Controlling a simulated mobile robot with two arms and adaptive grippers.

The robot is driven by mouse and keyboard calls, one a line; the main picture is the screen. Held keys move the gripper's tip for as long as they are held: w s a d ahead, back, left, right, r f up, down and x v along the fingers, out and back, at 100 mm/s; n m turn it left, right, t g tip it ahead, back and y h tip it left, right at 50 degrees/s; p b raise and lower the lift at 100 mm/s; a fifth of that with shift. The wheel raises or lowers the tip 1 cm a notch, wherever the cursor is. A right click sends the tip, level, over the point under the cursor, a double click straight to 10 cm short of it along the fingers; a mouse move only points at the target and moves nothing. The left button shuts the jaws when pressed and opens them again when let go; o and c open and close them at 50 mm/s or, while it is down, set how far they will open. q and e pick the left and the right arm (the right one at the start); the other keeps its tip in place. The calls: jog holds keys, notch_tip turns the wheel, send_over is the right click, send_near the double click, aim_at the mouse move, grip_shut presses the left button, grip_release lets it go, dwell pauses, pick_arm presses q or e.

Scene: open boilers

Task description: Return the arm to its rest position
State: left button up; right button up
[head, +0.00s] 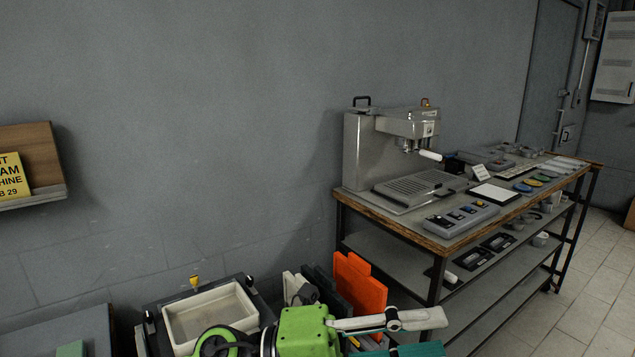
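My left gripper (432,334) is low in the middle of the head view, with a green wrist body. A white finger points right, and a teal finger shows below it at the picture's bottom edge. A gap shows between them, and I see nothing held. The gripper is in front of the workbench's near left corner. The lower part of the gripper is cut off by the frame. My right gripper is not in view.
A workbench (425,240) with shelves runs along the right, bearing a grey machine (362,150) and several panels. A pale bin (172,325) and orange boards (362,287) stand close to my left gripper. A wooden shelf (40,150) hangs at left. Floor is free at right.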

pick_arm(q)
jog(key=w+a+r+n+t+y, duration=0.1)
jog(key=w+a+n+t+y, duration=0.3)
jog(key=w+a+n+t, duration=0.5)
jog(key=w+a+n+t+y, duration=0.3)
jog(key=a+n+t, duration=0.3)
jog(key=n+t, duration=0.7)
jog(key=a+f+n+g+y, duration=0.3)
jog(key=a+f+n+y, duration=0.35)
jog(key=f, duration=0.35)
jog(key=a+f+n+g+y, duration=0.3)
jog(key=a+f+n+y, duration=0.3)
jog(key=f, duration=0.4)
jog(key=s+a+f+g, duration=0.3)
jog(key=s+f+g, duration=0.3)
jog(key=s+f, duration=0.55)
jog(key=s+a+f+g, duration=0.3)
jog(key=s+f+g, duration=0.45)
jog(key=s, duration=0.75)
notch_tip(320, 180, down, 27)
jog(key=s, duration=0.2)
jog(key=s+a+f, duration=0.2)
jog(key=s+f, duration=1.4)
jog(key=shift+s+a+f, duration=0.25)
jog(key=shift+s+a, duration=0.1)
jog(key=shift+g+y, duration=0.25)
jog(key=shift+c, duration=0.9)
